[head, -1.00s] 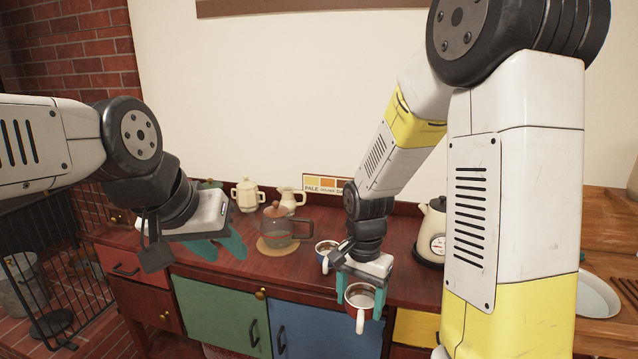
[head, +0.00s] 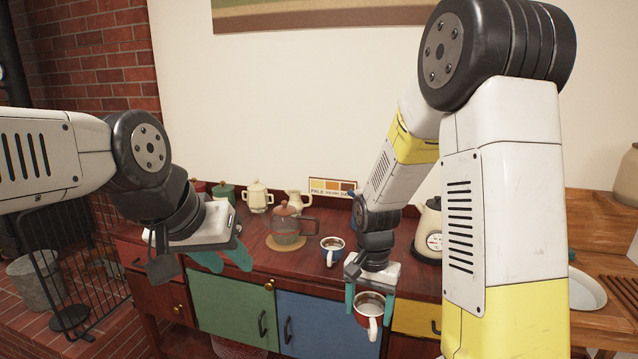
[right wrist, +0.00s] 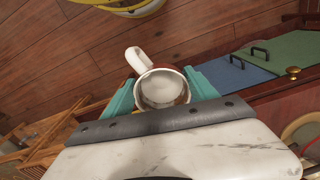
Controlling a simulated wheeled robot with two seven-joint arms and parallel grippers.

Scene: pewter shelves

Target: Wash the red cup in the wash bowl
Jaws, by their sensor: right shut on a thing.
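The red cup (head: 366,320), with a white inside and white handle, is held between the teal fingers of my right gripper (head: 369,306), in front of the sideboard's edge. In the right wrist view the cup (right wrist: 161,89) sits upright between the fingers (right wrist: 162,95), its handle pointing up and left. My left gripper (head: 222,260) is open and empty at the left, in front of the sideboard. A white round dish or bowl (head: 587,291) shows partly behind my right arm at the right; I cannot tell if it is the wash bowl.
On the sideboard (head: 315,272) stand a blue cup (head: 333,252), a glass teapot (head: 287,228), a cream pot (head: 257,197), a jug (head: 298,202) and a kettle (head: 429,232). A yellow-rimmed round thing (right wrist: 122,5) is cut off in the wrist view. A black fireguard (head: 75,265) stands left.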

